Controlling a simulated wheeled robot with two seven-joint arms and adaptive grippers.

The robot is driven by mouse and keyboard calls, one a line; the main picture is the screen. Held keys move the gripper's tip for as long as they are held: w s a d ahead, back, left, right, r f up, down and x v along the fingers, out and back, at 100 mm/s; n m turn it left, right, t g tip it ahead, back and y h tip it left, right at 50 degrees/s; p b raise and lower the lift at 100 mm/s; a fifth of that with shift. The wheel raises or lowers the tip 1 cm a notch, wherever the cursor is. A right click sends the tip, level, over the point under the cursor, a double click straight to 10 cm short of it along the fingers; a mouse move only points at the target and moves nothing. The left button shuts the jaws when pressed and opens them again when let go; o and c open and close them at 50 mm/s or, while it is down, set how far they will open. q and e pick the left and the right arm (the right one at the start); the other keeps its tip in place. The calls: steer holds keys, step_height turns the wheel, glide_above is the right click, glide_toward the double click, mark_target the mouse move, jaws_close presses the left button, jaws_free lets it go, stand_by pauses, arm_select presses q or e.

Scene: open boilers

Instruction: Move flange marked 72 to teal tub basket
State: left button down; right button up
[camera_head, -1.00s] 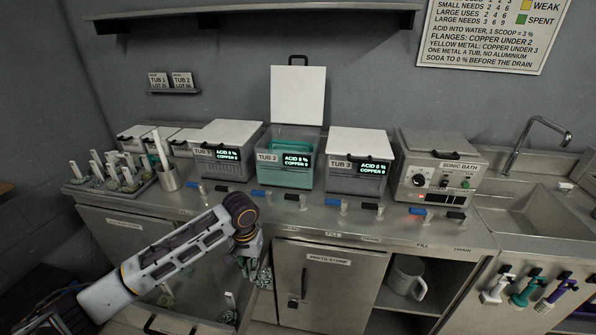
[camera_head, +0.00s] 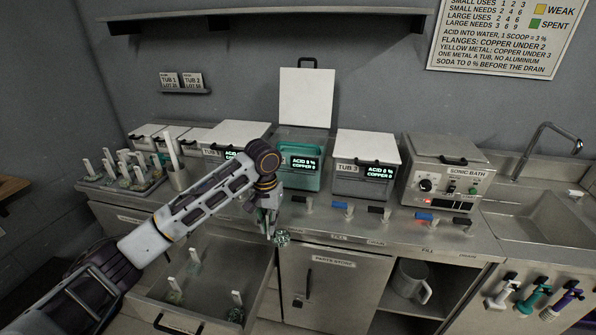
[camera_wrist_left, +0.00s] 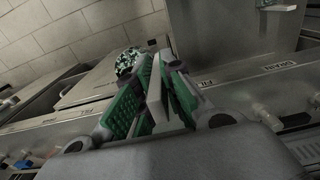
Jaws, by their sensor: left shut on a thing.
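My left gripper (camera_head: 268,222) is shut on the white tag of a flange; the speckled green flange (camera_head: 282,238) hangs just below the fingertips, in front of the counter edge. In the left wrist view the tag (camera_wrist_left: 156,100) stands between the green finger pads (camera_wrist_left: 155,98) and the flange (camera_wrist_left: 128,62) shows beyond them. No number on it is readable. The teal tub (camera_head: 302,180), tub 2, has its white lid (camera_head: 306,97) raised. Its basket is partly visible as a teal rim (camera_head: 300,149); my arm covers the tub's left side. My right gripper is out of view.
An open drawer (camera_head: 205,262) below holds several tagged flanges. Closed tub 3 (camera_head: 364,165) and the sonic bath (camera_head: 442,172) stand right of the teal tub. Coloured valve handles (camera_head: 338,205) line the counter front. A rack of tagged parts (camera_head: 125,170) stands at left.

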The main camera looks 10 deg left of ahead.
arm_select(q)
steer(key=w+d+r+m+p, duration=0.2)
steer(key=w+d+r+m, duration=0.15)
steer(key=r, duration=0.75)
steer(key=w+d+r+m+p, duration=0.2)
steer(key=w+d+r+p, duration=0.15)
steer(key=r, duration=0.75)
steer(key=a+f+m, duration=0.1)
steer(key=m, duration=0.8)
steer(key=s+a+f+m, duration=0.1)
steer(key=m, duration=0.9)
steer(key=s+a+f+m, duration=0.1)
steer(key=m, duration=0.8)
steer(key=shift+s+f+b, duration=0.25)
steer(key=shift+f+b, duration=0.05)
steer(key=shift+b, duration=0.05)
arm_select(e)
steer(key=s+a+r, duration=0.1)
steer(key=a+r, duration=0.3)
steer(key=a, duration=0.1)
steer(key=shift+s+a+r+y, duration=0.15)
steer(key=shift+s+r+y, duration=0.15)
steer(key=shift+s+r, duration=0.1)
